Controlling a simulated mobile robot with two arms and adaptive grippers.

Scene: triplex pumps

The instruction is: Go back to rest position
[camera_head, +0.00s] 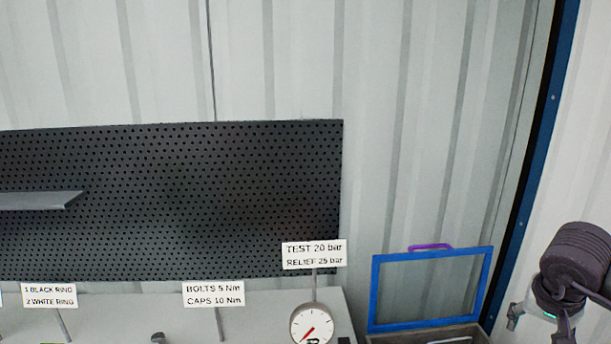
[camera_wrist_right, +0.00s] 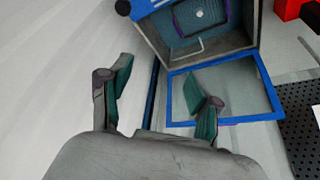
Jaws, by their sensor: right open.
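My right arm comes in at the lower right of the head view, where its dark wrist and part of the right gripper (camera_head: 540,318) show beside the blue-framed case. In the right wrist view, the right gripper (camera_wrist_right: 160,68) has its two green-padded fingers spread wide apart with nothing between them. Its right finger overlaps the blue frame of the case lid in that picture; I cannot tell the distance. My left gripper is in neither view.
The blue-framed lid (camera_head: 373,296) stands open at the bench's right end; its case (camera_wrist_right: 149,38) shows in the wrist view. A pressure gauge (camera_head: 312,324), label signs (camera_head: 214,294) and a bench (camera_head: 262,306) stand before a black pegboard (camera_head: 220,200). Corrugated walls (camera_head: 440,120) lie behind.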

